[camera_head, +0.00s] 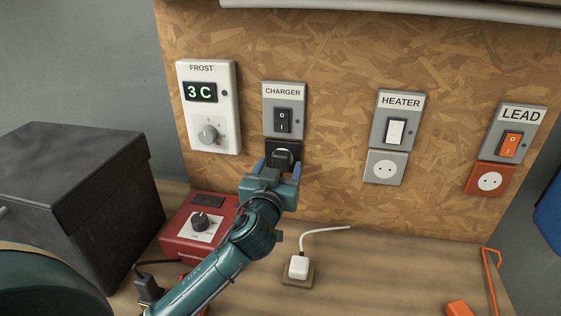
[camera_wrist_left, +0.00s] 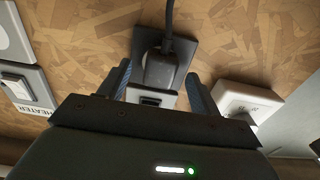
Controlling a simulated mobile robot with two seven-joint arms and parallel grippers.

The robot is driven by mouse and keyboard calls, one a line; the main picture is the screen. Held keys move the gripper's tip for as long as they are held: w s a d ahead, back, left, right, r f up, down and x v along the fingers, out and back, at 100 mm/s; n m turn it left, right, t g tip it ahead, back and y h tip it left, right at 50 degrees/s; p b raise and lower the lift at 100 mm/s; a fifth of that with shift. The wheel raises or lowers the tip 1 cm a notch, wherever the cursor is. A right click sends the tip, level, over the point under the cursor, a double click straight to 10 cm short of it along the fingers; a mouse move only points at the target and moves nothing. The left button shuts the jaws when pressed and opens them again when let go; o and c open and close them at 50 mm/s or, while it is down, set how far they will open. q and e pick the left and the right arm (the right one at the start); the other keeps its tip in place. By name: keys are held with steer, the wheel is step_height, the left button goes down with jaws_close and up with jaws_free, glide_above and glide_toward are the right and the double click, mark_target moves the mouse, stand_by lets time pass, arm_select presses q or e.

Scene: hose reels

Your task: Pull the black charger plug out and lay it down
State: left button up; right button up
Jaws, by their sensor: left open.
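The black charger plug (camera_wrist_left: 160,68) sits in the black socket (camera_head: 270,156) under the CHARGER switch (camera_head: 283,121) on the wood-chip board. Its dark cable runs away from it in the left wrist view. My left gripper (camera_head: 280,169) is open in front of this socket. In the left wrist view its two fingers (camera_wrist_left: 158,88) stand on either side of the plug, with gaps visible; I cannot tell how far they reach along it. In the head view the gripper partly hides the plug. My right gripper is not in view.
A black box (camera_head: 75,185) and red unit (camera_head: 199,228) stand left. A white plug (camera_head: 299,267) rests on a small block. Another black plug-like piece (camera_head: 150,288) is at lower left. The HEATER socket (camera_head: 385,168) and LEAD socket (camera_head: 489,181) are empty. Bare worktop (camera_head: 390,270) lies right.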

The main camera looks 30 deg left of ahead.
arm_select(q)
steer(key=shift+w+a, duration=0.2)
steer(key=shift+w, duration=0.5)
steer(key=shift+c, duration=0.5)
stand_by(0.4)
jaws_close()
stand_by(0.4)
steer(key=shift+s+d, duration=0.1)
steer(key=shift+s, duration=0.05)
steer(key=shift+v, duration=2.85)
